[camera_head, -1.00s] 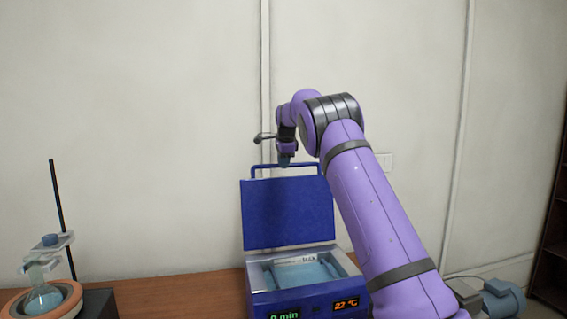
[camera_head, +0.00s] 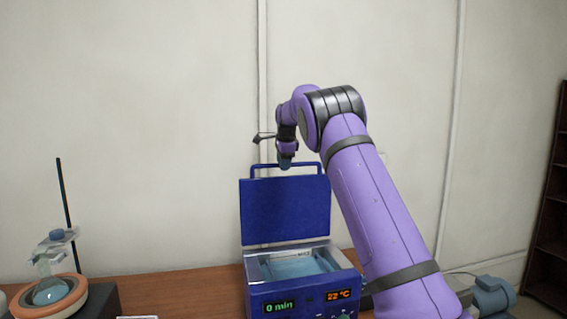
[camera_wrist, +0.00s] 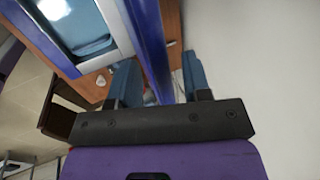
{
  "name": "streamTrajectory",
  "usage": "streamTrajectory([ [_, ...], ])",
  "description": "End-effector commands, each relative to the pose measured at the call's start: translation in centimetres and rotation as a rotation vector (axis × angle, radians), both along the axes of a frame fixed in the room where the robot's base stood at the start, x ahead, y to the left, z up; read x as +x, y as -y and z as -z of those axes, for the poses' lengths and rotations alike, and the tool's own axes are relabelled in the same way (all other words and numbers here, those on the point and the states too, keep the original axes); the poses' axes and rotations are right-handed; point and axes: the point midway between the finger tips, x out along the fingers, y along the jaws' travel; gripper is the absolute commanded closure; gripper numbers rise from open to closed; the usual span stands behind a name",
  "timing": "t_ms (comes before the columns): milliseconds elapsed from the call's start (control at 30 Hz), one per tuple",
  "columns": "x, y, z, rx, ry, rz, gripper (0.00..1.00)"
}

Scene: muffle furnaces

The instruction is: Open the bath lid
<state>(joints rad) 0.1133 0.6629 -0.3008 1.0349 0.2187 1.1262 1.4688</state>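The blue water bath (camera_head: 300,290) stands on the bench, and its blue lid (camera_head: 285,210) is raised nearly upright at the back. Water shows in the open basin (camera_head: 292,266). The lid's bar handle (camera_head: 310,165) is along its top edge. My gripper (camera_head: 286,163) is at this handle, pointing down. In the wrist view my gripper (camera_wrist: 160,82) has its two blue fingers apart, with a blue bar (camera_wrist: 149,45) passing between them and gaps beside it. The exact contact with the handle is hidden in the head view.
A flask (camera_head: 50,290) in a round heating mantle with a stand rod (camera_head: 65,205) is at the left. A blue-grey motor-like device (camera_head: 492,297) is at the lower right, and a dark shelf (camera_head: 550,230) stands at the far right. The wall is close behind the bath.

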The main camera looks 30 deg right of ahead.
Motion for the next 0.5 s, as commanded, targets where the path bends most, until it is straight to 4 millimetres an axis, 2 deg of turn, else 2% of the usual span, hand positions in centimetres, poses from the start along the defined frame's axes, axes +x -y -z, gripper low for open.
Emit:
streamTrajectory([
  [267, -0.2, 0.0, -0.6, -0.001, 0.002, 0.000, 0.56],
  [500, -1.4, -0.4, -4.3, -0.001, 0.005, 0.000, 0.56],
])
